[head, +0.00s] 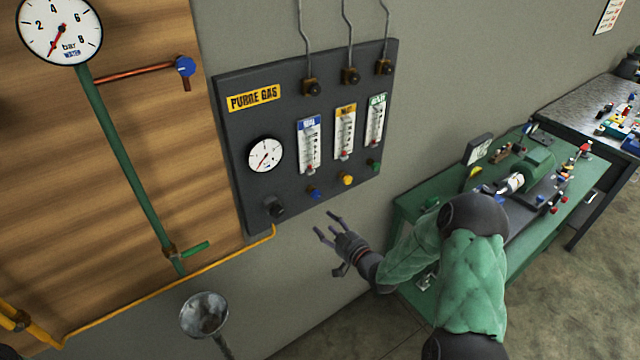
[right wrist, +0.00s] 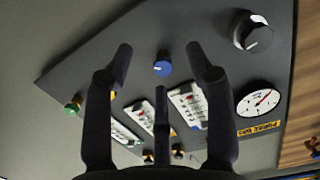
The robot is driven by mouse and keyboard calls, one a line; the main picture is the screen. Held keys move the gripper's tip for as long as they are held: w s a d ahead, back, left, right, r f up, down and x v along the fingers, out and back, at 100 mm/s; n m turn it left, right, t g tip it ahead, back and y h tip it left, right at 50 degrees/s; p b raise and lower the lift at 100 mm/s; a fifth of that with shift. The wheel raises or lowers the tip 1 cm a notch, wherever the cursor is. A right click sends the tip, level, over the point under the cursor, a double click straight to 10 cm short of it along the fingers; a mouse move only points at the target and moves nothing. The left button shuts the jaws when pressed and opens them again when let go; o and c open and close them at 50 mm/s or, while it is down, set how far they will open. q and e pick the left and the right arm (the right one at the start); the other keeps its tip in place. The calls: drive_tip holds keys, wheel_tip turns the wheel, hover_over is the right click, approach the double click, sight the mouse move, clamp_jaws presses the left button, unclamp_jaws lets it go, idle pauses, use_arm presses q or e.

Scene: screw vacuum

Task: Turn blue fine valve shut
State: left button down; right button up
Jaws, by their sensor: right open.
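The blue fine valve (head: 314,193) is a small knob low on the dark purge gas panel (head: 232,150), below the blue-labelled flow tube (head: 309,150). In the right wrist view the blue knob (right wrist: 162,64) shows between the fingertips, with a pale mark on its face. My right gripper (head: 326,229) is open and empty, below and to the right of the blue knob, apart from it. It also shows in the right wrist view (right wrist: 163,66) with its fingers spread. My left gripper is not in view.
A yellow knob (head: 348,180) and a green knob (head: 375,166) sit to the right of the blue one. A black knob (head: 274,208) and a round gauge (head: 266,155) are to its left. A green workbench (head: 420,196) stands at right.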

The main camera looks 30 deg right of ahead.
drive_tip(key=t, duration=0.1)
approach(317, 196)
drive_tip(key=shift+n, duration=0.4)
drive_tip(key=w, duration=1.1)
drive_tip(key=shift+a+f+p, duration=0.15)
drive_tip(key=shift+a+p, duration=0.15)
clamp_jaws()
